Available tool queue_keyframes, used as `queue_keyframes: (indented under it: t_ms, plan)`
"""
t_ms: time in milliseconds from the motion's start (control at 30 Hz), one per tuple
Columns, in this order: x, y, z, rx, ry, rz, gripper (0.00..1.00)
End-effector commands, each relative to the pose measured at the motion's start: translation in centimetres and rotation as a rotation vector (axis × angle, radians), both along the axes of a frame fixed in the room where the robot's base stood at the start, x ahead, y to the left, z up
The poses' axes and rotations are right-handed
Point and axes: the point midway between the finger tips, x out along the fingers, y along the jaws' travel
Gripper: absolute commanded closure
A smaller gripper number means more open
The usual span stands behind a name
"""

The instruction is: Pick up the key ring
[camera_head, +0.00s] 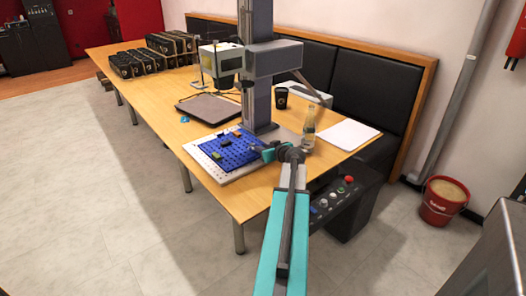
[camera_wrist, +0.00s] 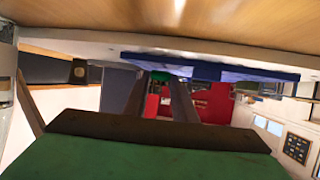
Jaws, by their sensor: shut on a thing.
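My gripper (camera_head: 258,150) is at the right edge of the blue pegboard (camera_head: 228,153), close over it. In the wrist view, which is upside down, my two fingers (camera_wrist: 160,84) close in on a small green piece (camera_wrist: 160,76), apparently the key ring. Its shape is mostly hidden, and I cannot tell whether it touches the board. The blue board's edge (camera_wrist: 215,70) shows behind it. Several small pieces lie on the board in the head view, one green (camera_head: 217,156) and one orange (camera_head: 236,133).
The laser marker's column (camera_head: 257,100) stands right behind the board. A clear bottle (camera_head: 308,136), a black cup (camera_head: 281,98) and white paper (camera_head: 347,134) are to the right. A dark tray (camera_head: 208,108) lies to the left. A control box (camera_head: 335,197) is at the table's front.

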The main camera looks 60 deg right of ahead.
Motion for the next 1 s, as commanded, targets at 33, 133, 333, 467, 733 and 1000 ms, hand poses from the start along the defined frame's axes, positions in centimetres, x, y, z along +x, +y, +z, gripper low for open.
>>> queue_keyframes:
  t_ms: [33,133,333,467,733,1000]
  plan:
    - [0.0,0.0,0.4,-0.001,0.000,0.000,1.00]
    - [0.0,0.0,1.3,-0.001,-0.002,0.000,1.00]
    - [1.0,0.9,2.7,0.000,-0.001,0.004,1.00]
    - [2.9,2.5,2.9,0.000,-0.001,0.004,1.00]
    - [7.2,6.1,3.4,-0.001,-0.001,0.004,1.00]
    - [10.6,9.0,3.9,-0.001,-0.002,0.003,1.00]
